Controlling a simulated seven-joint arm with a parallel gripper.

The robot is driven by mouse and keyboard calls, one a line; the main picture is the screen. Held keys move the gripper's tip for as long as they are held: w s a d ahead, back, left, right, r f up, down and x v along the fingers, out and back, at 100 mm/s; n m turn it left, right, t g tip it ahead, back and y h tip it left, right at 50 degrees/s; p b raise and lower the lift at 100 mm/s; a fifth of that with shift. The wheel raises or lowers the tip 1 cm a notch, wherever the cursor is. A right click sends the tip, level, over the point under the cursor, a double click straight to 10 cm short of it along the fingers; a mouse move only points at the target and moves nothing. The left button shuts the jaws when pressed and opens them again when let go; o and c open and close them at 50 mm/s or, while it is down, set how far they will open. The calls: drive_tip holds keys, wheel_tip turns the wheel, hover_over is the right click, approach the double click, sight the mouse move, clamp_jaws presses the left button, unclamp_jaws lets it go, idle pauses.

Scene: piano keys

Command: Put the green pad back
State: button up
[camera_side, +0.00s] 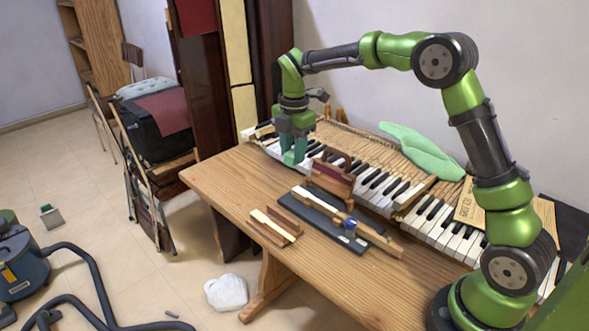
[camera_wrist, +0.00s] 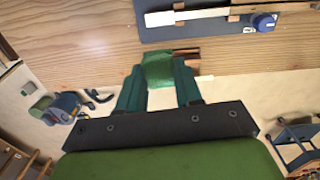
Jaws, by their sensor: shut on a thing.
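My gripper (camera_side: 293,157) is over the left part of the keyboard in the side view, fingers pointing down. In the wrist view, my gripper (camera_wrist: 159,75) is shut on the green pad (camera_wrist: 158,66), a small block between its two teal fingers. I cannot make out the pad apart from the fingers in the side view. A small wooden piece (camera_wrist: 188,54) shows just beside the pad in the wrist view; I cannot tell whether they touch.
The dark board (camera_side: 322,219) with a loose key and blue round item (camera_side: 350,224) lies on the table (camera_side: 230,180). A wooden rack (camera_side: 274,228) is at the front edge. A maroon-faced stand (camera_side: 332,176) stands by the keys (camera_side: 375,187). A pale green cloth (camera_side: 425,152) lies behind.

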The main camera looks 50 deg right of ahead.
drive_tip(key=s+a+f, duration=0.3)
drive_tip(key=s+a, duration=0.1)
drive_tip(key=s, duration=0.6)
drive_tip(key=s+a+f, duration=0.3)
drive_tip(key=s+a, duration=0.1)
drive_tip(key=s, duration=0.5)
drive_tip(key=shift+m, duration=0.3)
drive_tip(key=f, duration=0.4)
drive_tip(key=shift+s+a+f, duration=0.1)
drive_tip(key=shift+s+f, duration=0.05)
drive_tip(key=shift+s, duration=0.05)
drive_tip(key=shift+f, duration=2.05)
drive_tip(key=shift+f, duration=0.15)
drive_tip(key=o, duration=0.9)
drive_tip(key=shift+w, duration=0.1)
drive_tip(key=shift+o, duration=0.2)
